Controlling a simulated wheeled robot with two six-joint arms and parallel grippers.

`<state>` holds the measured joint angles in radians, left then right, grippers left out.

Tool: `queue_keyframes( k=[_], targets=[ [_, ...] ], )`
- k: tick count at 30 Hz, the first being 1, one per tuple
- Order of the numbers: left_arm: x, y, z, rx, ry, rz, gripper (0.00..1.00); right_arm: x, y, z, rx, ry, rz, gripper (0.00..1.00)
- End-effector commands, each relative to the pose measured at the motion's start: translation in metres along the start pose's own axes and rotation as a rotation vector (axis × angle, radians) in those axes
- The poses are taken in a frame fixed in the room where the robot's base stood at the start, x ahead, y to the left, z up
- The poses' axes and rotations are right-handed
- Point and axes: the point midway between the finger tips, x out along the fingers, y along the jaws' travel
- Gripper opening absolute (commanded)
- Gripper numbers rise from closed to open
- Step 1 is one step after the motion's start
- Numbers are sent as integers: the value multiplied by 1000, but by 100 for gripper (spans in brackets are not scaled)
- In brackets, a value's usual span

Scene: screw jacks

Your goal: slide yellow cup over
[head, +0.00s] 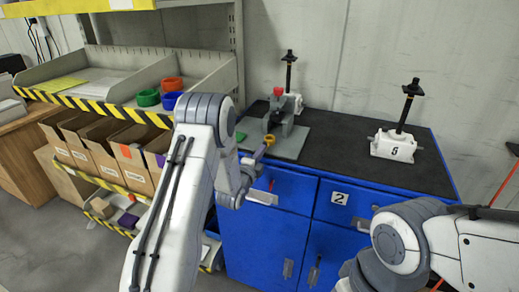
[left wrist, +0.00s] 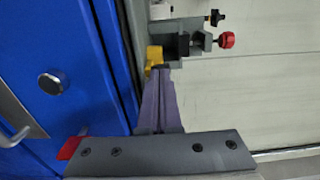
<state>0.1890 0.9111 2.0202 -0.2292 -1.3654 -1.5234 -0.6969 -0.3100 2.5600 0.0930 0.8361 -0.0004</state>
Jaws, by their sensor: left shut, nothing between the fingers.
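A small yellow cup (head: 269,140) is at the front edge of the grey plate on the cabinet top. It also shows in the left wrist view (left wrist: 154,56), beside the grey fixture. My left gripper (head: 262,152) is shut and empty, with its fingertips right at the yellow cup. In the left wrist view the closed fingers (left wrist: 163,72) end just below the cup; I cannot tell whether they touch it. My right arm comes in at the lower right, but its gripper is out of view.
A grey fixture with a red knob (head: 278,91) stands on the plate. Green (head: 148,98), blue (head: 171,101) and red (head: 172,84) cups sit on the left shelf.

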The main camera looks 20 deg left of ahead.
Motion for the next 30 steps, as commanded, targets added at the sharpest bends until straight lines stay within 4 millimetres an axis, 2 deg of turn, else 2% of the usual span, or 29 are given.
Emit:
queue_keyframes(
  k=[11, 21, 25, 30],
  targets=[
    [3, 2, 2, 0, -1, -2, 0, 4, 0, 0, 0, 0, 0, 50],
    [51, 4, 1, 2, -1, -5, 0, 47, 3, 3, 0, 0, 0, 50],
    [59, 2, 1, 0, -1, -1, 0, 50, 4, 3, 0, 0, 0, 50],
    [60, 0, 1, 0, -1, 0, 0, 49, 4, 3, 0, 0, 0, 50]
  ],
)
